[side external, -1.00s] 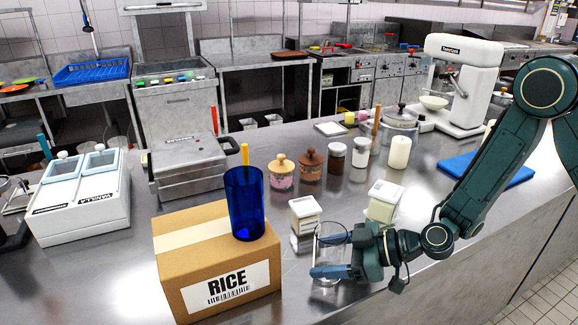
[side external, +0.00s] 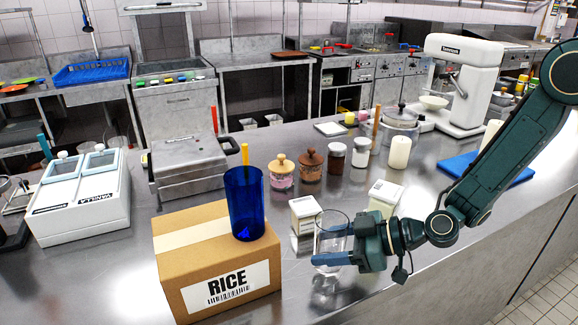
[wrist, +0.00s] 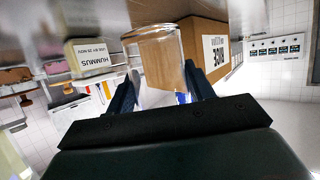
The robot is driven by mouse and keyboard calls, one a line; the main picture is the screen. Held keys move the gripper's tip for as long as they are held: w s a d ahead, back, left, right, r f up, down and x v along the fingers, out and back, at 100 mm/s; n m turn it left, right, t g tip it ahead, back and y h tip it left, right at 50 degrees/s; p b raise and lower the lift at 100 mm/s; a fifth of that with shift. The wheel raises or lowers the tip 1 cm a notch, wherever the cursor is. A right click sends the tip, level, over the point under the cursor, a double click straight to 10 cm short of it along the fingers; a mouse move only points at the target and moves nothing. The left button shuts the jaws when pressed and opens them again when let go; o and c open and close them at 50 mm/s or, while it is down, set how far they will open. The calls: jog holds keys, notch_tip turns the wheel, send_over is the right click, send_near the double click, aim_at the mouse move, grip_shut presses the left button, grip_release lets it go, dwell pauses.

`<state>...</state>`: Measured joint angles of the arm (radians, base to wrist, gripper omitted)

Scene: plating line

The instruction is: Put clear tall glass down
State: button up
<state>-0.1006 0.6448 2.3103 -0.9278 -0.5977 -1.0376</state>
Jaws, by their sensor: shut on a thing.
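The clear tall glass (side external: 331,232) is upright in my gripper (side external: 334,254), over the steel counter near its front edge. My gripper is shut on the glass, with its fingers around the sides. In the wrist view the transparent glass (wrist: 155,62) sits between the two dark fingers of my gripper (wrist: 160,85). A faint reflection shows on the counter beneath the glass. The fingers partly hide the lower glass, and I cannot tell the exact gap below it.
A cardboard RICE box (side external: 190,262) with a blue tumbler (side external: 245,205) on top stands left of the glass. Several jars stand farther back. Bare counter (side external: 420,190) shows at the right.

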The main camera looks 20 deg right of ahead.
notch_tip(320, 180, up, 17)
jog(key=shift+r, duration=0.15)
dwell(0.5)
dwell(0.5)
jog(key=w+d+f+m+t+h, duration=0.1)
jog(key=w+d+f+m+h, duration=0.2)
jog(key=d, duration=0.4)
jog(key=w+d+f+m+t+h, duration=0.2)
jog(key=w+d+f+m+h, duration=0.1)
jog(key=d, duration=0.5)
jog(key=w+d+f+m+t+h, duration=0.2)
jog(key=w+d+f+m+h, duration=0.1)
jog(key=d, duration=0.4)
jog(key=shift+w+d+f+m+h, duration=0.25)
jog(key=shift+w+m+h, duration=0.5)
jog(key=shift+w, duration=0.65)
jog(key=shift+r, duration=0.15)
notch_tip(320, 180, up, 14)
jog(key=w+a+n+g+y, duration=0.2)
jog(key=w+a+n+y, duration=0.6)
jog(key=w+a, duration=0.45)
jog(key=f, duration=2)
jog(key=shift+w+f, duration=0.15)
jog(key=shift+w, duration=0.25)
